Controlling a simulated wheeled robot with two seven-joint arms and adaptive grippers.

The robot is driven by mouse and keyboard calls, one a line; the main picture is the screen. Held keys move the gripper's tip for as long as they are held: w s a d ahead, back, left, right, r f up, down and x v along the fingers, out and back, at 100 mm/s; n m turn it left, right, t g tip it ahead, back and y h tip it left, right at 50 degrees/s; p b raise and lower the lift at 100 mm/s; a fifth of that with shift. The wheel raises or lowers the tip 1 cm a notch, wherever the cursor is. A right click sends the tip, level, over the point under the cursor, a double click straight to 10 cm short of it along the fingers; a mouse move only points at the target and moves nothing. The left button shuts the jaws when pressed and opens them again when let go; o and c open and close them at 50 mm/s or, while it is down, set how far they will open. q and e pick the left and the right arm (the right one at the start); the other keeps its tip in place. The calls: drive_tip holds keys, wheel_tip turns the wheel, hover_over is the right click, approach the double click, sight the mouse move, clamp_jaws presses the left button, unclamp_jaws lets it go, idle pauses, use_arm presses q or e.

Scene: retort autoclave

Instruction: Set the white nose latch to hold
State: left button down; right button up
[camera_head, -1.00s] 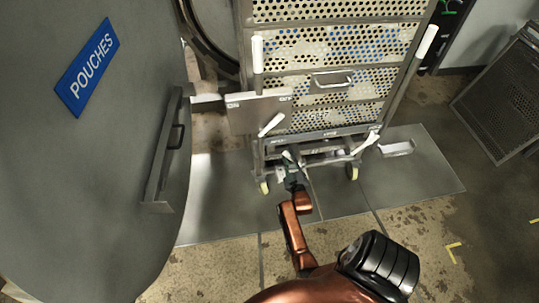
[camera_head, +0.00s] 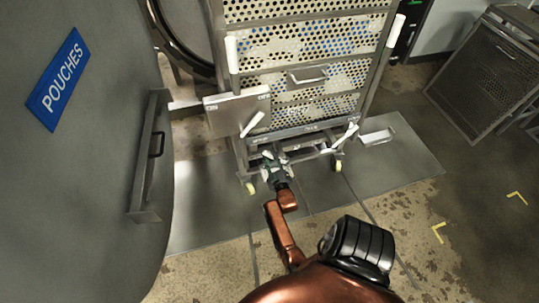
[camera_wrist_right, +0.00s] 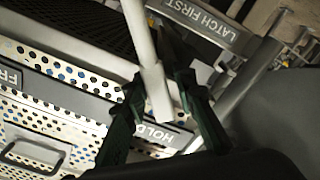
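In the right wrist view a white lever (camera_wrist_right: 153,75) runs from the top edge down between the two dark green fingers of my right gripper (camera_wrist_right: 160,112). The fingers stand apart, one on each side of its lower end, with gaps visible. A HOLD label (camera_wrist_right: 163,134) lies by that end; a partly cut-off label starting "FR" (camera_wrist_right: 8,75) is further left. In the head view my right gripper (camera_head: 273,160) is low at the trolley's front lower edge; the lever between its fingers is not clear there. My left gripper is not in view.
The perforated trolley (camera_head: 300,118) has another white handle (camera_head: 252,124) by a grey plate (camera_head: 222,117) and a white lever (camera_head: 350,137) at lower right. A large grey door marked POUCHES (camera_head: 90,180) fills the left. A mesh cage (camera_head: 480,70) stands right. Floor in front is open.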

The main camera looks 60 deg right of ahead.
sight(267, 137)
drive_tip(key=shift+o, duration=0.9)
drive_tip(key=shift+r, duration=0.1)
drive_tip(key=shift+r, duration=0.1)
wheel_tip(267, 137, up, 10)
drive_tip(key=shift+f, duration=0.1)
